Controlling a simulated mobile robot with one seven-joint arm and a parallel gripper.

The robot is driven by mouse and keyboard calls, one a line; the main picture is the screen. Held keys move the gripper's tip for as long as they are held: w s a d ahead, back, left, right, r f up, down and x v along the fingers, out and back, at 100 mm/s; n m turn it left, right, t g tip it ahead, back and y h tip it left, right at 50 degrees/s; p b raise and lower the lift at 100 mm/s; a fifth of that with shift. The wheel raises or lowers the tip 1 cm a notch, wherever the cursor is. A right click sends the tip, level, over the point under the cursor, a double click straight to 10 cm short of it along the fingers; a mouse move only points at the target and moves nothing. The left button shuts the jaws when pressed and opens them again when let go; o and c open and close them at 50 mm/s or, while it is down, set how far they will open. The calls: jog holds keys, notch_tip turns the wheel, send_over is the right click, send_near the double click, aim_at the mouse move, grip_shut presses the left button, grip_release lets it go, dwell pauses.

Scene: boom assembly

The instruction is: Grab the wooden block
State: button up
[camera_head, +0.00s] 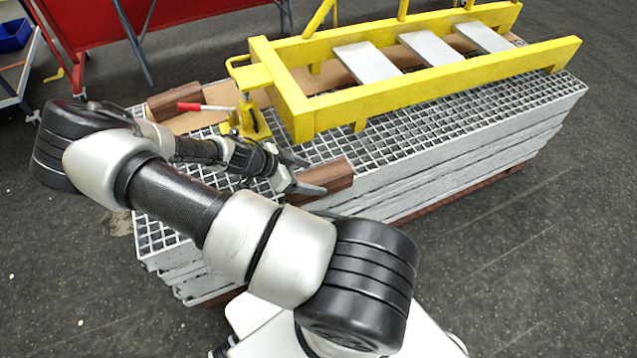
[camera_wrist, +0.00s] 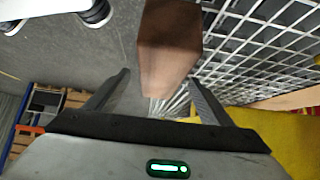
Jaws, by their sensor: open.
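A brown wooden block (camera_head: 334,171) lies on the near edge of the stacked metal grating. In the wrist view the wooden block (camera_wrist: 168,42) is ahead of the fingers, its near end in line with the gap between them. My gripper (camera_head: 312,176) is open at the block, with one finger on its near side; the other finger is partly hidden from the head camera. In the wrist view my gripper (camera_wrist: 160,78) has its two fingers apart, one to each side of the block's near end. I cannot tell whether either finger touches the block.
The stacked grating (camera_head: 400,155) has a yellow ladder-like frame (camera_head: 430,80) and a yellow jack (camera_head: 248,118) with a red-tipped handle on it. A second wooden block (camera_head: 178,101) lies at the far left. The floor to the right is clear.

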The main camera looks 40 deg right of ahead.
aim_at(327, 179)
jog(key=x, duration=0.2)
jog(key=shift+d+f, duration=0.2)
jog(key=shift+f, duration=0.05)
jog(key=x, duration=0.5)
jog(key=shift+d+r+b, duration=0.15)
jog(key=shift+d+b, duration=0.15)
jog(key=shift+b, duration=0.05)
